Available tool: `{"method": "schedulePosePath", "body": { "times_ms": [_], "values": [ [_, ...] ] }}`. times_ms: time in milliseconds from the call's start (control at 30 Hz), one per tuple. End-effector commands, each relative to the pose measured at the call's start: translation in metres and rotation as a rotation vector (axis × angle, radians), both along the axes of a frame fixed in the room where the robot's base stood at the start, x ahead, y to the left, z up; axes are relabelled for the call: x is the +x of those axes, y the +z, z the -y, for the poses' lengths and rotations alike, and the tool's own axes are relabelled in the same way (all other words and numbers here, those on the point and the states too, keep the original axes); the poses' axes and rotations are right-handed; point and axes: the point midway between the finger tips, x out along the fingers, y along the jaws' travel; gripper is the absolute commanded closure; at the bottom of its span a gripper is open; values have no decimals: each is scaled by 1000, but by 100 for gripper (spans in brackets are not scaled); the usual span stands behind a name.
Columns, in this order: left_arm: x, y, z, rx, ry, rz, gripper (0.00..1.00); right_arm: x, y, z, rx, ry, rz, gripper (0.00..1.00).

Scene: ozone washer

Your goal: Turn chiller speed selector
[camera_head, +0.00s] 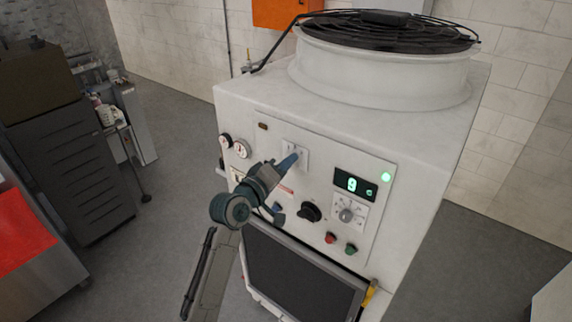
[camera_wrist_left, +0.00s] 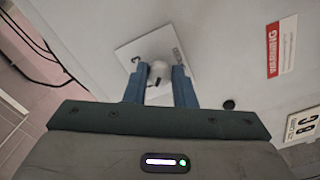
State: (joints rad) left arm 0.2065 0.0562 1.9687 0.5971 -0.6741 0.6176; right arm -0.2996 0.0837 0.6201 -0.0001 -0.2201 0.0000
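The chiller is a white cabinet (camera_head: 345,125) with a control panel on its sloping front. A white square plate (camera_head: 302,149) sits high on the panel; in the left wrist view this plate (camera_wrist_left: 132,56) carries a pale rounded knob (camera_wrist_left: 159,70) with a dark mark. My left gripper (camera_head: 291,160) reaches the plate from the lower left. The fingers hide part of the plate. My right gripper is not in view.
A dial knob (camera_head: 346,215), a black knob (camera_head: 311,212), a red button (camera_head: 330,238), a green button (camera_head: 351,250) and a lit display (camera_head: 355,186) are lower right. Gauges (camera_head: 241,148) are left. A warning label (camera_wrist_left: 281,50) is beside the plate.

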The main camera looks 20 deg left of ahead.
Motion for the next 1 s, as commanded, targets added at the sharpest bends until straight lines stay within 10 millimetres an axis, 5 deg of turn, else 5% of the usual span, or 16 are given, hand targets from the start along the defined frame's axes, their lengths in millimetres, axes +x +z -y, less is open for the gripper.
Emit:
{"method": "schedulePosePath", "body": {
  "times_ms": [100, 567, 1000],
  "values": [
    [0, 0, 0, 0, 0, 0, 100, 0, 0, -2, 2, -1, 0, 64],
    [0, -2, 0, 94, -1, 34, 100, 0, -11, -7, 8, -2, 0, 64],
    [0, -4, -1, 451, 0, 164, 100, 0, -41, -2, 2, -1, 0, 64]
  ]
}}
